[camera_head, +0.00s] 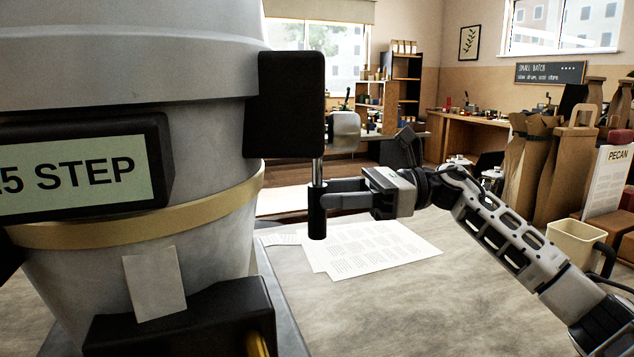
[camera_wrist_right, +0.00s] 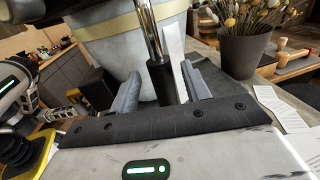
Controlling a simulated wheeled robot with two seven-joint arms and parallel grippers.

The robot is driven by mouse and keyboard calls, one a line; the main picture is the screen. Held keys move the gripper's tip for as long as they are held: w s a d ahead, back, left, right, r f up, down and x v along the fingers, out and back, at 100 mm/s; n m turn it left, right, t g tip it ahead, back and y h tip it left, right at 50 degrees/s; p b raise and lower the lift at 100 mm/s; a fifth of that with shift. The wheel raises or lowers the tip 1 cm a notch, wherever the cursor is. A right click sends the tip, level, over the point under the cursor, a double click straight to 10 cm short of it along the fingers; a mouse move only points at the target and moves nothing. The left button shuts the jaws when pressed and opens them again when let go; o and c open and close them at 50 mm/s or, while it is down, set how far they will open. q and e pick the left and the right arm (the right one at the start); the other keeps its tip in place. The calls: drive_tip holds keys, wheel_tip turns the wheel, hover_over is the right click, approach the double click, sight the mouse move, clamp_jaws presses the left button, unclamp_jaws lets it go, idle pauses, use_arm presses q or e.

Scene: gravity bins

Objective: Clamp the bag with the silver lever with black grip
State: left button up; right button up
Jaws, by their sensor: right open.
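The lever is a silver rod with a black grip (camera_head: 317,212), hanging upright below a black box on the big grey hopper. My right gripper (camera_head: 331,193) comes in from the right at the height of the grip. In the right wrist view, the black grip (camera_wrist_right: 160,82) stands between the two open fingers of my right gripper (camera_wrist_right: 162,88), with space on both sides. The bag to be clamped cannot be made out. My left gripper is not identifiable in either view.
The hopper (camera_head: 205,130) with a gold band and a "STEP" label fills the left. Paper sheets (camera_head: 380,250) lie on the grey worktop below my right gripper. Brown paper bags (camera_head: 565,165) and a cream bin (camera_head: 575,243) stand at the right. A dark flower pot (camera_wrist_right: 243,52) stands beyond.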

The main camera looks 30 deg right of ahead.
sight(317, 194)
drive_tip(key=shift+p+x, duration=0.3)
drive_tip(key=shift+x, duration=0.85)
drive_tip(key=shift+w+a, duration=0.15)
drive_tip(key=shift+a, duration=0.2)
drive_tip(key=shift+c, duration=0.4)
clamp_jaws()
